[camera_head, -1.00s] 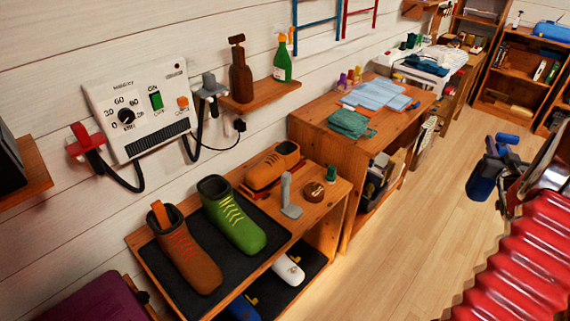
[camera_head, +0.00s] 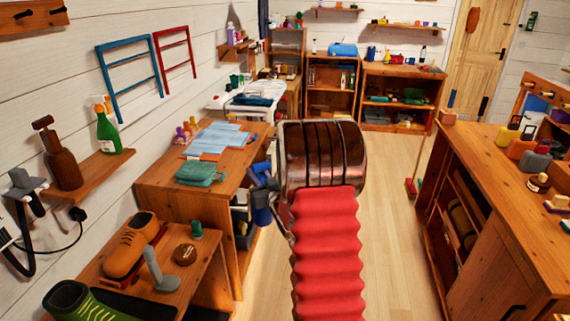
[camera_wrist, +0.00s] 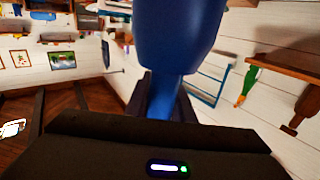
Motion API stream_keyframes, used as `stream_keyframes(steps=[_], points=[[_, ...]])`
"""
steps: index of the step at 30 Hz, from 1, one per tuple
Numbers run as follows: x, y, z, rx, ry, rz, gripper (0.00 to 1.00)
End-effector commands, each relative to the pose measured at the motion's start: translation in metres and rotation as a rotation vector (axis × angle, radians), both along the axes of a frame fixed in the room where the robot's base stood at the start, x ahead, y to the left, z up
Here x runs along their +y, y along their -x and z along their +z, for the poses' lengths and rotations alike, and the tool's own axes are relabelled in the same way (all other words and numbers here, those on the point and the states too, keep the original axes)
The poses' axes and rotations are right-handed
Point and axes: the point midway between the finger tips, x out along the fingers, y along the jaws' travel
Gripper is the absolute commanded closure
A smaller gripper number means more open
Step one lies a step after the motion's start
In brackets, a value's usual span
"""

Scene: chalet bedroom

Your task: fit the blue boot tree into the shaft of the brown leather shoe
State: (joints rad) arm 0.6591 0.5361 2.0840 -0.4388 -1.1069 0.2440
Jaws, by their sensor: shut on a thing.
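My gripper (camera_head: 256,182) is shut on the blue boot tree (camera_head: 262,208), beside the work table in the head view. In the wrist view the boot tree (camera_wrist: 178,35) rises from between the fingers (camera_wrist: 166,95), its wide blue body at the top and a narrower part in the grip. A brown shoe (camera_head: 130,248) with dark laces lies tilted on the low wooden bench at the lower left, well away from my gripper. The top of a green boot (camera_head: 72,298) shows at the lower left edge. The larger brown boot with red laces is out of view.
A grey upright tool (camera_head: 157,272) and a round brown tin (camera_head: 185,254) stand on the bench. Folded cloths (camera_head: 200,172) lie on the work table. A long wooden counter (camera_head: 515,210) is on the right. Open floor (camera_head: 385,220) lies between.

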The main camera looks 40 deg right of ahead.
Motion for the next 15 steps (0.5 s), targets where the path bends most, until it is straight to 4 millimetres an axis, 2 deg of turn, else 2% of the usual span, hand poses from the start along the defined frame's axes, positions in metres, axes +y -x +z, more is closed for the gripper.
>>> stream_keyframes(steps=[1,3,9,15], points=[[0.021,-0.005,-0.002,0.000,-0.002,0.022,1.00],[0.047,-0.008,-0.006,-0.001,-0.002,0.047,1.00],[0.119,-0.013,-0.015,0.000,0.000,0.113,1.00],[0.187,-0.008,-0.025,0.005,0.004,0.176,1.00]])
